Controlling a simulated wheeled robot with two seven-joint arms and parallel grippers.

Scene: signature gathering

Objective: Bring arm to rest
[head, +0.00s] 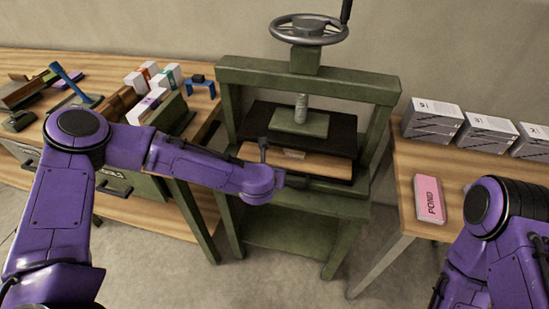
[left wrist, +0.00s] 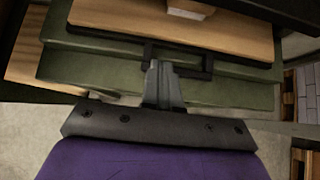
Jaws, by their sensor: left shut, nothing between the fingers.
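My left arm (head: 190,165) reaches from the left across to the front of a green press (head: 305,75). My left gripper (left wrist: 163,72) is shut and empty in the left wrist view, in front of a dark bracket-like handle (left wrist: 207,66) at the press. I cannot tell whether the fingers touch the handle. A wooden board (head: 325,168) lies in the press below a dark plate, with a small pale block on it, also seen in the left wrist view (left wrist: 190,9). My right arm (head: 500,225) shows at the lower right; its gripper is out of view.
A wooden bench (head: 30,62) at the left holds tools, small boxes and blocks. A table (head: 408,170) at the right carries a pink book (head: 429,199) and white-topped stacks (head: 432,120). The press has a handwheel (head: 308,28) on top. Bare floor lies in front.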

